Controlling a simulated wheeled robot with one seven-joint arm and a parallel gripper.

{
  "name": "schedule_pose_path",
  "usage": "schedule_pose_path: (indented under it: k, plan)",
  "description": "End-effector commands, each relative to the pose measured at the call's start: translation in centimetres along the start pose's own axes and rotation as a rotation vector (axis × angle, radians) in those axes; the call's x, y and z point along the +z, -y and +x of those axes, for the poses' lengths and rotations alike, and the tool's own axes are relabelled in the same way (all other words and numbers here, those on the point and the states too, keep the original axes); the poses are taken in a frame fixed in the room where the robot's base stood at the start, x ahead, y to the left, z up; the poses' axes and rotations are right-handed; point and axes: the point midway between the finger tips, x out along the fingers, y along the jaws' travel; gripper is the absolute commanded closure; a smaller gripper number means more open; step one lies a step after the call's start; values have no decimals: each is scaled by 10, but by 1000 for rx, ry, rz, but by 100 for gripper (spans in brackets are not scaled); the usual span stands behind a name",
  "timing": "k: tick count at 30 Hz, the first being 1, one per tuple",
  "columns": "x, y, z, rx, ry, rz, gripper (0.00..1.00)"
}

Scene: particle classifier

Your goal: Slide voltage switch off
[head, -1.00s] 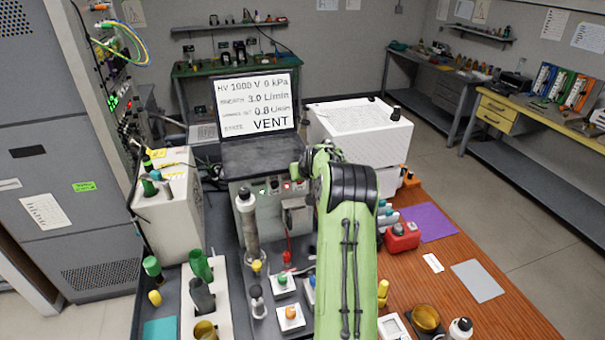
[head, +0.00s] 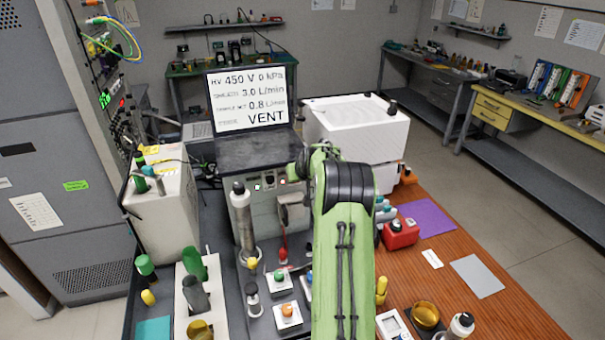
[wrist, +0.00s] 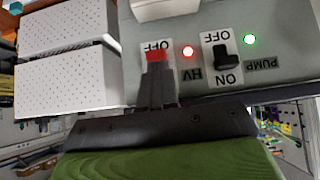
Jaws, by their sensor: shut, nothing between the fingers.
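The wrist view is upside down. It shows the HV switch, with a red handle (wrist: 156,56) close to the OFF label on its white plate. My gripper (wrist: 158,74) is shut, with its fingertips right at the red handle and nothing between them. I cannot tell whether they touch it. The fingers hide the other half of the plate. A red lamp (wrist: 187,51) beside the HV label is lit. In the head view, the laptop screen (head: 247,100) reads HV 450 V, 0 kPa and VENT. My arm hides the gripper and the switch there.
The PUMP switch (wrist: 222,60) with a black handle is close beside the HV switch, and its green lamp (wrist: 250,39) is lit. A white box (head: 350,140) stands right of the laptop. A metal cylinder (head: 241,215) stands in front of the panel.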

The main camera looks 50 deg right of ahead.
Motion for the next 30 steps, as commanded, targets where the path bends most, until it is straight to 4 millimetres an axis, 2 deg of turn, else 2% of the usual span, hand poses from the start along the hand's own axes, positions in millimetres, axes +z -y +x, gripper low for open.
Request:
schedule_pose_path:
  k: [12, 16, 21, 30]
  plan:
    - [1, -1, -104, 3, -6, 0, 100]
    - [1, 0, -128, 2, -5, -1, 100]
    - [2, 0, -143, 0, -3, -1, 100]
    - [1, 0, -144, 0, -3, -1, 100]
